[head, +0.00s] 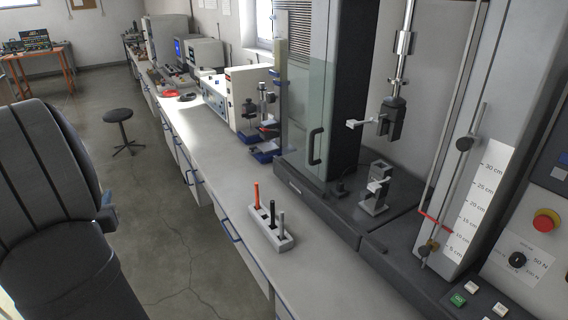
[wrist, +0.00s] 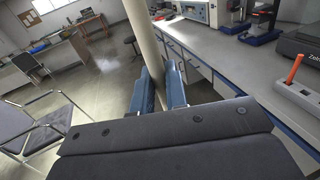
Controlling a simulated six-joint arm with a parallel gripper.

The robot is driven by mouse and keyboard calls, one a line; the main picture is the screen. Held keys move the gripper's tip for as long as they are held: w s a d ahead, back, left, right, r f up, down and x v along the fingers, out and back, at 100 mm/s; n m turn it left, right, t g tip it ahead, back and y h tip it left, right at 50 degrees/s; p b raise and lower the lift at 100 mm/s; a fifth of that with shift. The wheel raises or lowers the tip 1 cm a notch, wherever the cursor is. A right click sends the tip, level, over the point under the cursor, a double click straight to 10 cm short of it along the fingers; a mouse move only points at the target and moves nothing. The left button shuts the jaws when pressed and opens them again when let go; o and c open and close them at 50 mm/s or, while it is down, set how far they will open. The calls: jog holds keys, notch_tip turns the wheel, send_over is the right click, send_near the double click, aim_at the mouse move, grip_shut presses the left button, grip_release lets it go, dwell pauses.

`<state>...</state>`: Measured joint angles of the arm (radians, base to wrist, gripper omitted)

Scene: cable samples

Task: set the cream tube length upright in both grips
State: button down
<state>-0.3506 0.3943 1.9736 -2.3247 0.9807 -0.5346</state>
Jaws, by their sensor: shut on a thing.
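The cream tube length (wrist: 143,35) stands up between the blue fingers of my gripper (wrist: 158,92) in the wrist view. My gripper is shut on it. The tube's top runs out of the frame and its lower end is hidden by the gripper. I cannot make the tube out in the head view. In the head view the testing machine has an upper grip (head: 391,122) hanging from a rod and a lower grip (head: 375,190) on its base. No sample shows between these grips. The held tube is apart from the machine.
A pale rack (head: 282,239) on the bench holds an orange (head: 257,195), a black and a grey sample. A clear guard panel (head: 306,115) stands left of the grips. A scale and a red marker are at right. A stool (head: 118,115) stands on the floor.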

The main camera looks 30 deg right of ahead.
jog(key=shift+a, duration=1.3)
jog(key=d+f, duration=1)
jog(key=f, duration=0.4)
jog(key=shift+f, duration=0.15)
